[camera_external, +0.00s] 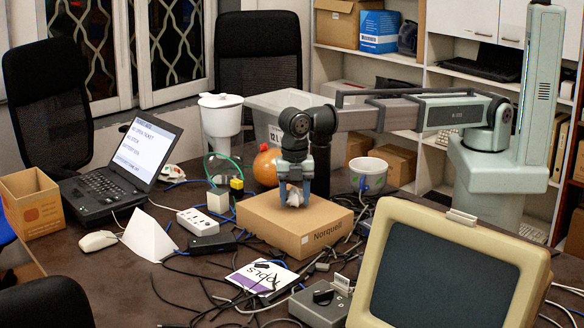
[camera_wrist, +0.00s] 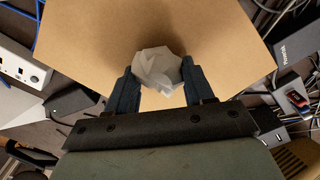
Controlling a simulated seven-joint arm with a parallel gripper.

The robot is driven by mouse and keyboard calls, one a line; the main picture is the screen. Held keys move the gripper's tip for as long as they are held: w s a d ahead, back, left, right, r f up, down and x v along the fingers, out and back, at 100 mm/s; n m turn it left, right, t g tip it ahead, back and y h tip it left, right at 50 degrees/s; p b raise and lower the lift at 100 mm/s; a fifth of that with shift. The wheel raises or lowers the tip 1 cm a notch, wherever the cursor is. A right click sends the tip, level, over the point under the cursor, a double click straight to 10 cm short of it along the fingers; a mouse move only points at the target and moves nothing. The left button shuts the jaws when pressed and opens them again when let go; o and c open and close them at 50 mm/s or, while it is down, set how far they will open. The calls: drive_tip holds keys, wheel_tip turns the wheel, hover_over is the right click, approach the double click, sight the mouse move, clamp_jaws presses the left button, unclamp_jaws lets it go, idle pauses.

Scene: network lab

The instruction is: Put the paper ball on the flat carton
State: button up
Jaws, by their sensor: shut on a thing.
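The paper ball (camera_external: 294,196) is a small crumpled white wad. It also shows in the wrist view (camera_wrist: 157,70), between the two dark fingers. My gripper (camera_external: 293,192) points down over the flat carton and is shut on the paper ball; its fingers show in the wrist view (camera_wrist: 157,82). The flat carton (camera_external: 262,229) is a low brown box marked "Norquell" on the table. Its top (camera_wrist: 90,40) lies beneath the ball in the wrist view. The ball is at or just above the carton top; I cannot tell whether it touches.
Many black cables (camera_external: 215,272) and a power strip (camera_external: 198,222) lie around the carton. A laptop (camera_external: 118,168) and an open box (camera_external: 32,205) stand left. A beige monitor (camera_external: 450,270) stands front right. A mug (camera_external: 369,176), an orange round thing (camera_external: 266,167) and a clear bin stand behind.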

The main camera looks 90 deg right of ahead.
sight(295, 191)
drive_tip(key=shift+f, duration=0.15)
drive_tip(key=o, duration=1)
wheel_tip(295, 191, up, 12)
drive_tip(key=shift+r, duration=0.1)
idle(0.3)
